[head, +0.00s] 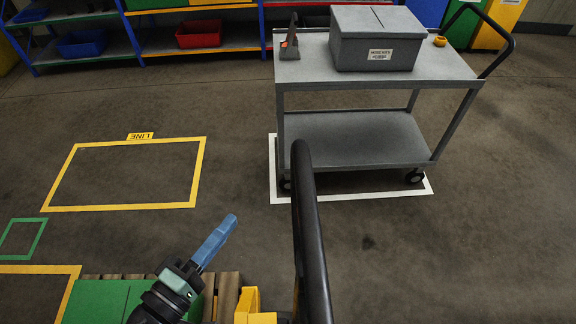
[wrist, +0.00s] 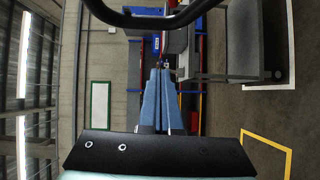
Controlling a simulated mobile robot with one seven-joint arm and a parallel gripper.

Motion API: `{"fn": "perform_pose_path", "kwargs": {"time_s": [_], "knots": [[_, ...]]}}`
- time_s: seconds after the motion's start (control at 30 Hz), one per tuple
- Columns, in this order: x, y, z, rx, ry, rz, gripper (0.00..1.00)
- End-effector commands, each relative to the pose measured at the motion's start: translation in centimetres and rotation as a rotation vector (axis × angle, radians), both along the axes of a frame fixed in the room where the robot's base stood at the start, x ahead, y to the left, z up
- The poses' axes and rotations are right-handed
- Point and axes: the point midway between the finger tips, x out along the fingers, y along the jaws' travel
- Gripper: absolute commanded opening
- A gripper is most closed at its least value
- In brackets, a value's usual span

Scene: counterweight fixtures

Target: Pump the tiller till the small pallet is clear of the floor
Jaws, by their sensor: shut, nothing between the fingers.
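The tiller (head: 312,240) is a black looped handle standing up in front of me, right of my gripper in the head view. Its black bar (wrist: 150,20) also crosses the top of the wrist view, beyond the fingertips. My gripper (head: 229,222) has blue fingers; they are shut, empty and apart from the tiller. The fingers also show in the wrist view (wrist: 158,80). The small wooden pallet (head: 228,292) is at the bottom edge, partly cut off, with a green load (head: 95,302) on it. Yellow truck parts (head: 250,305) show beside it. Its underside is hidden, so I cannot tell its height.
A grey cart (head: 350,150) with a grey box (head: 375,40) on top stands beyond the tiller inside a white floor outline. A yellow-outlined floor area (head: 70,209) lies empty at the left. Shelves with bins (head: 198,36) line the back. Open floor lies between.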

Motion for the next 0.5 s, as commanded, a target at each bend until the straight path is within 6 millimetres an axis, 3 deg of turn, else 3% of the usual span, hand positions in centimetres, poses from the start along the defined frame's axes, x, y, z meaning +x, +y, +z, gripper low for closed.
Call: {"fn": "perform_pose_path", "kwargs": {"time_s": [0.17,0.5], "knots": [[-0.2,-0.3,-0.2,-0.054,0.002,-0.004,0.0],[5.3,-4.0,0.1,-0.051,0.001,-0.006,0.0]]}}
